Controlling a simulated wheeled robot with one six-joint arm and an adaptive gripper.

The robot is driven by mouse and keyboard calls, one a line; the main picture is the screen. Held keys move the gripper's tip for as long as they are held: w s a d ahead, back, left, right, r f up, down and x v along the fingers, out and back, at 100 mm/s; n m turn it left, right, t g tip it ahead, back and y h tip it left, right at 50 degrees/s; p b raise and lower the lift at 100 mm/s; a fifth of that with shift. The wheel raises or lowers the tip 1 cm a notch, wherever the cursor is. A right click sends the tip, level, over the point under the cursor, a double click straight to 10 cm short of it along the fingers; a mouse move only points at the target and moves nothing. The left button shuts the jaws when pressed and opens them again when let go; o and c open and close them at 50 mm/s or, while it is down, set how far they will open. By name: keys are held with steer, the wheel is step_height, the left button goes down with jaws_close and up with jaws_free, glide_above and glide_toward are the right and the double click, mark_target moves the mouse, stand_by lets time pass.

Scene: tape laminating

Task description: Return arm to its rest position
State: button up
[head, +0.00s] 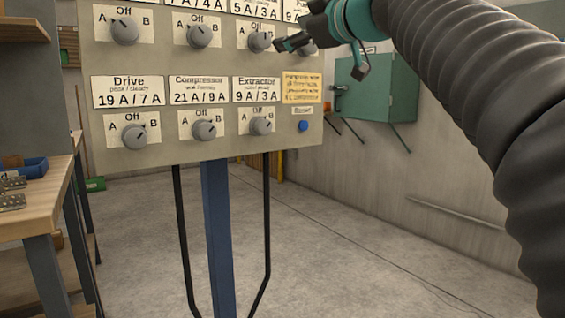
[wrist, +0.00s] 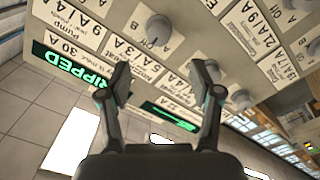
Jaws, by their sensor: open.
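My gripper (head: 320,55) is open at the upper right of the control panel (head: 220,150) in the head view. It partly covers a knob in the upper row. In the wrist view the two fingers of my gripper (wrist: 163,75) stand apart with nothing between them. The panel face lies beyond them, appearing upside down and tilted. My dark ribbed arm comes in from the right of the head view. Whether the fingers touch the panel cannot be told.
The panel carries grey knobs, including the Drive knob (head: 134,135), and a blue button (head: 303,126). A lit green TRIPPED sign (wrist: 75,68) shows in the wrist view. A wooden bench (head: 45,205) stands left, a green cabinet (head: 385,88) behind right. The floor is clear right of the panel.

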step_height(320, 180, down, 14)
steer(key=w+d+m+g+h, duration=0.2)
steer(key=w+m+g+h, duration=0.1)
steer(key=m, duration=0.4)
steer(key=s+d+f+m+g+h+p, duration=0.1)
steer(key=s+d+f+m, duration=0.15)
steer(key=f, duration=0.45)
steer(key=s+d+f+m+g+h, duration=0.1)
steer(key=s+f+m+g+h, duration=0.1)
steer(key=s+f, duration=0.35)
steer(key=s+d+f+m+g+h+p, duration=0.1)
steer(key=s+d+f+h+p, duration=0.1)
steer(key=s+f, duration=0.8)
steer(key=s+d+f+m+g+h+p, duration=0.2)
steer(key=s+d+f, duration=0.3)
steer(key=s+f, duration=0.6)
steer(key=shift+s+d+g+p, duration=0.15)
steer(key=shift+s+g+p, duration=0.15)
steer(key=shift+s+p, duration=0.4)
